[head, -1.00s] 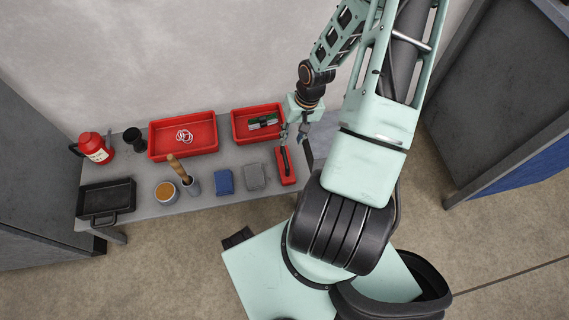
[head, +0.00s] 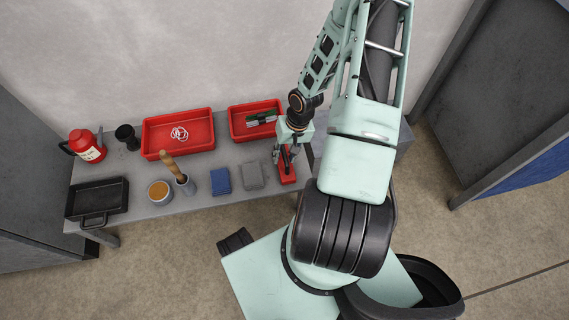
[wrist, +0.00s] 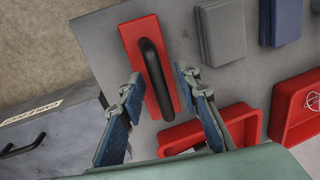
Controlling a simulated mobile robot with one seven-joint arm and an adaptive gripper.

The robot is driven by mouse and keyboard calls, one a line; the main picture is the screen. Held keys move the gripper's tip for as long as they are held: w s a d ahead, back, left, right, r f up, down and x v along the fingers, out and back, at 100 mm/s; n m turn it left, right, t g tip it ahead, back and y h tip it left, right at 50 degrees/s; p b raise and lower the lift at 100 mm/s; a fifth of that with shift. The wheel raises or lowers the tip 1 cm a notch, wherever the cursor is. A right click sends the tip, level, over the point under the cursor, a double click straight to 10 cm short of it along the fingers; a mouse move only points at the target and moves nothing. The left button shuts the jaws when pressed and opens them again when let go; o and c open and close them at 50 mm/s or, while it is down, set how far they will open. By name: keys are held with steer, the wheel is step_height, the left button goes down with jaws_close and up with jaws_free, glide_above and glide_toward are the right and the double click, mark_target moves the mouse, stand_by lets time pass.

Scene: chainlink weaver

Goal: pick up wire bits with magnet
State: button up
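The magnet (head: 288,174) is a red block with a black arched handle, lying at the right end of the grey table. It also shows in the wrist view (wrist: 132,39), its black handle (wrist: 155,75) running between my fingers. My gripper (head: 287,156) is above the magnet. In the wrist view my gripper (wrist: 156,75) is open, one blue-padded finger on each side of the handle with gaps between. No wire bits can be made out in these frames.
A red tray (head: 151,152) holds a white coil. A smaller red tray (head: 236,133) holds green and dark items. Blue (head: 220,181) and grey (head: 253,176) blocks lie left of the magnet. A tan-filled cup, brush holder, black pan and red canister stand further left.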

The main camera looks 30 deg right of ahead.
jaws_close()
stand_by(0.6)
